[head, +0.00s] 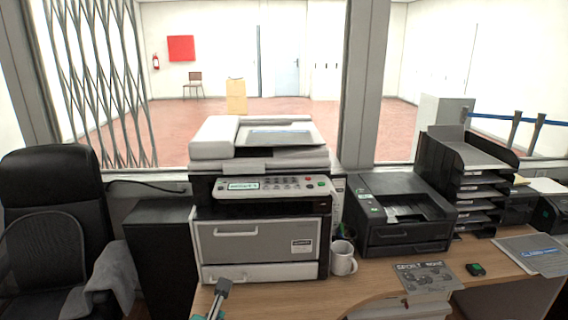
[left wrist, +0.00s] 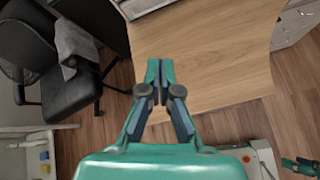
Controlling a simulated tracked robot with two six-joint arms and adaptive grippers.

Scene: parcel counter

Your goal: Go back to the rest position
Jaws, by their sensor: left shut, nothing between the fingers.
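My left gripper (head: 222,288) shows at the bottom edge of the head view, in front of the big printer and over the left front part of the counter. In the left wrist view its two fingers (left wrist: 160,68) meet at the tips over bare wood; it is shut and empty. At the lower right of the left wrist view a dark and teal part (left wrist: 302,166) looks like my right gripper, cut by the frame edge; its fingers cannot be made out. The head view does not show the right gripper.
A large printer (head: 262,240) stands on the wooden counter (head: 282,300). A white mug (head: 342,258), a smaller black printer (head: 402,235), a magazine (head: 428,277) and stacked trays (head: 470,185) are to its right. A black office chair (head: 62,190) stands at the left.

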